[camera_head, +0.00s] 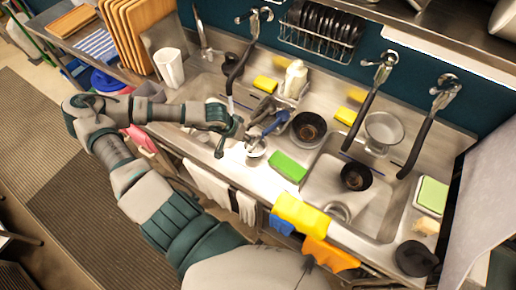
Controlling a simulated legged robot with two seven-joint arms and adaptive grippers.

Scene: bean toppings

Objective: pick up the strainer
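A small metal cup-shaped piece with a blue handle (269,127), possibly the strainer, rests on the steel counter between the two sinks. A round, pale metal bowl-like piece (383,130) stands at the back right; I cannot tell whether it is a strainer. My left gripper (231,139) is just left of the blue-handled piece, over the right edge of the left sink. Its dark green fingers look spread, with nothing visible between them. The arm hides part of the left sink. My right gripper is not in view.
Black bowls (308,128), a green sponge (288,166) and a white bottle (294,79) stand close by. Black-hosed taps (367,110) rise behind the sinks. The right sink (379,205) holds a dark bowl. Yellow and orange gloves (302,214) hang over the front edge.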

